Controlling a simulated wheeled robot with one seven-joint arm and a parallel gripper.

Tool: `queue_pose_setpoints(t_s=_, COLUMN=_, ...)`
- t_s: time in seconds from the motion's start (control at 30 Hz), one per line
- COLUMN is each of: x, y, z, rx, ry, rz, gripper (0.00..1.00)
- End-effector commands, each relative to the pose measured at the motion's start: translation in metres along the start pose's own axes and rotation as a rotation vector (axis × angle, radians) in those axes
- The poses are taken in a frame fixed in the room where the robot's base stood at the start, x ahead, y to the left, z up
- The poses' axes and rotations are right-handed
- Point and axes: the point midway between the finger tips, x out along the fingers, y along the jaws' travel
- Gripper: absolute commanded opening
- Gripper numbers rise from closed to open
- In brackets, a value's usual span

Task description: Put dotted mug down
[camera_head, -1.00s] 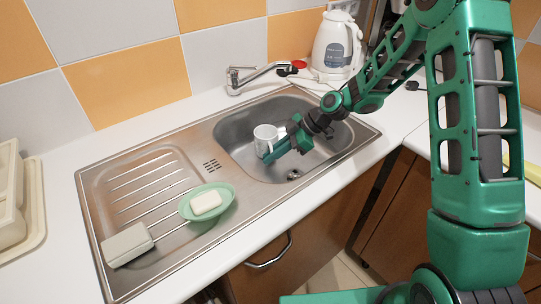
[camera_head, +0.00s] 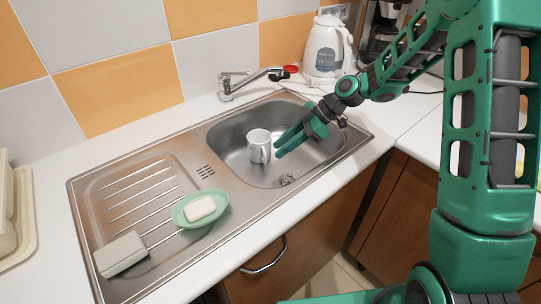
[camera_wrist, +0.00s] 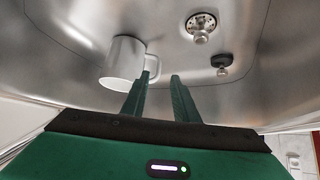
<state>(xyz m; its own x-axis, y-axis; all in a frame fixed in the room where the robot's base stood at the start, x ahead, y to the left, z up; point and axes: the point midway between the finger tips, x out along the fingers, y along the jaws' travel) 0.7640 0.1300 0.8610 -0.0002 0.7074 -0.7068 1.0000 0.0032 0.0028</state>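The white mug (camera_head: 257,147) stands upright in the basin of the metal sink (camera_head: 225,150). Small dots on it are too fine to make out. In the wrist view the mug (camera_wrist: 122,62) is at the left, its handle pointing toward my fingers. My gripper (camera_head: 291,143) is open and empty, just right of the mug in the head view. In the wrist view a gap shows between its two green fingers (camera_wrist: 161,80), and the left fingertip is close to the handle; I cannot tell whether it touches.
The faucet (camera_head: 246,80) reaches over the back of the sink. A white kettle (camera_head: 327,47) stands behind. The drain (camera_wrist: 202,24) is clear.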

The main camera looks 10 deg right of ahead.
Motion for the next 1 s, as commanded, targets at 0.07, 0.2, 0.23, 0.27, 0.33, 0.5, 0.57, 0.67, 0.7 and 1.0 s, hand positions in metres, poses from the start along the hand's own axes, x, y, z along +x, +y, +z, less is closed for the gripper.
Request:
queue_pose_setpoints(t_s=0.07, x=-0.015, y=0.001, z=0.0, rx=0.0, ry=-0.001, rz=0.004, gripper=0.27)
queue_pose_setpoints(t_s=0.2, x=-0.031, y=0.0, z=0.0, rx=0.002, ry=0.0, rz=0.001, gripper=0.27)
queue_pose_setpoints(t_s=0.23, x=-0.034, y=0.0, z=0.0, rx=0.001, ry=0.0, rz=0.001, gripper=0.27)
queue_pose_setpoints(t_s=0.27, x=-0.036, y=0.0, z=0.0, rx=0.001, ry=0.0, rz=0.0, gripper=0.27)
queue_pose_setpoints(t_s=0.33, x=-0.039, y=0.0, z=-0.001, rx=0.0, ry=0.0, rz=0.0, gripper=0.27)
queue_pose_setpoints(t_s=0.5, x=-0.041, y=-0.001, z=-0.001, rx=0.0, ry=0.0, rz=-0.001, gripper=0.27)
queue_pose_setpoints(t_s=0.57, x=-0.041, y=-0.001, z=-0.001, rx=0.0, ry=0.0, rz=-0.001, gripper=0.27)
queue_pose_setpoints(t_s=0.67, x=-0.041, y=-0.001, z=-0.001, rx=0.0, ry=0.0, rz=-0.001, gripper=0.27)
queue_pose_setpoints(t_s=0.7, x=-0.041, y=0.0, z=-0.001, rx=0.0, ry=0.0, rz=-0.001, gripper=0.27)
queue_pose_setpoints(t_s=1.0, x=-0.051, y=-0.008, z=-0.003, rx=0.077, ry=-0.055, rz=0.026, gripper=0.27)
